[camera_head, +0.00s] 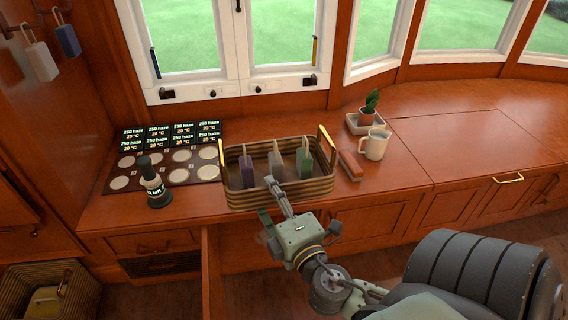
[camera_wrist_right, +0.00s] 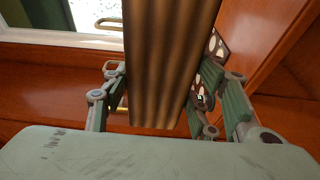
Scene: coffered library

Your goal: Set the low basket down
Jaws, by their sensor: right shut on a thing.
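The low basket (camera_head: 240,197), dark woven with tan bands and two upright handles, is at the counter's front edge, level. I cannot tell whether its base touches the counter. It holds a purple, a white and a green tag-like padlock shape (camera_head: 304,160). My right gripper (camera_head: 270,202) is shut on the basket's front wall. In the right wrist view the ribbed brown wall (camera_wrist_right: 160,65) stands between the fingers. My left gripper is not in view.
Left of the basket are a panel of round discs with small displays (camera_head: 172,165) and a dark bottle-like device (camera_head: 153,184). To the right are a reddish-brown block (camera_head: 350,165), a mug (camera_head: 374,145) and a potted cactus (camera_head: 368,110). The counter farther right is clear. Another basket (camera_head: 45,290) stands low left.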

